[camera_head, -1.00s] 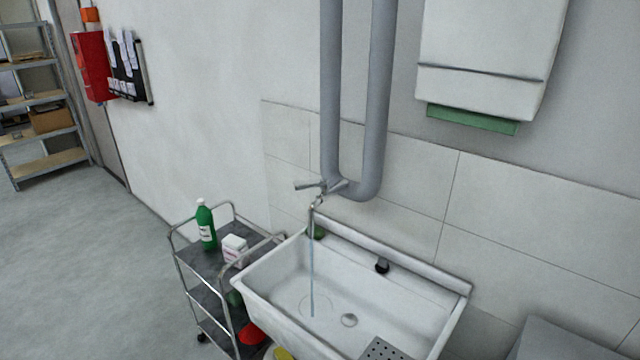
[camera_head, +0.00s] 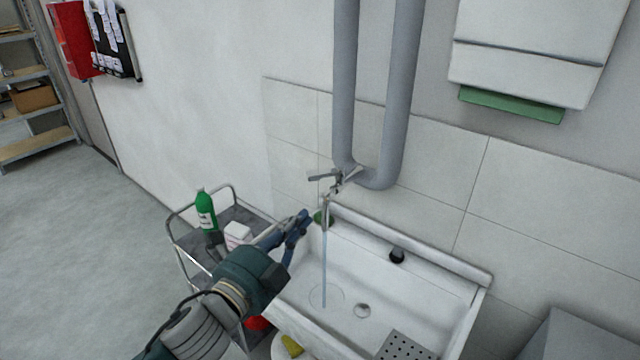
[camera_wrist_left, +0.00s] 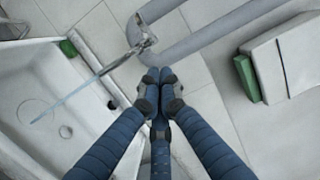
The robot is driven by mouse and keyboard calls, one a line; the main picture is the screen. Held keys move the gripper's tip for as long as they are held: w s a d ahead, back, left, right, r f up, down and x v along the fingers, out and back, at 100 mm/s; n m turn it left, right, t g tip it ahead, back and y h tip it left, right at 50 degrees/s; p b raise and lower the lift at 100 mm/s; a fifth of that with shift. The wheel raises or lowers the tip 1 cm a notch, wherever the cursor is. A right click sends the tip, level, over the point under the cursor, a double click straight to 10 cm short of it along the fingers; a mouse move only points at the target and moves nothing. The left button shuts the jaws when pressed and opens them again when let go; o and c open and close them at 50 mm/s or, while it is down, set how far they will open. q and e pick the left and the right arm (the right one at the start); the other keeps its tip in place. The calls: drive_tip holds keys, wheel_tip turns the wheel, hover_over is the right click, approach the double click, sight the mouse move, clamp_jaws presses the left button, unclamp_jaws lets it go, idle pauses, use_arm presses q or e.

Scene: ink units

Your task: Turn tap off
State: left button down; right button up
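The metal tap (camera_head: 338,185) sits on the wall above the white sink (camera_head: 440,277), below the grey pipes. It has lever handles, and a thin stream of water (camera_head: 324,265) runs from its spout into the basin. My left gripper (camera_head: 304,219) is over the sink's left edge, left of and a little below the tap, not touching it. In the left wrist view the tap (camera_wrist_left: 139,42) is beyond the fingertips, with the water stream (camera_wrist_left: 78,88) to the left. The left gripper (camera_wrist_left: 157,76) has its fingertips together with nothing between them. My right gripper is not in view.
Grey U-shaped pipes (camera_head: 376,175) hang directly behind the tap. A trolley (camera_head: 181,243) with a green bottle (camera_head: 205,213) and a white box (camera_head: 237,235) stands left of the sink. A towel dispenser (camera_head: 530,55) is on the wall at upper right. Floor at left is clear.

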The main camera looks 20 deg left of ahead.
use_arm(q)
drive_tip(key=p, duration=0.4)
approach(327, 175)
drive_tip(key=w+d, duration=0.2)
drive_tip(key=d, duration=0.2)
drive_tip(key=w+a, duration=0.3)
drive_tip(key=shift+p, duration=0.4)
drive_tip(key=shift+d, duration=0.1)
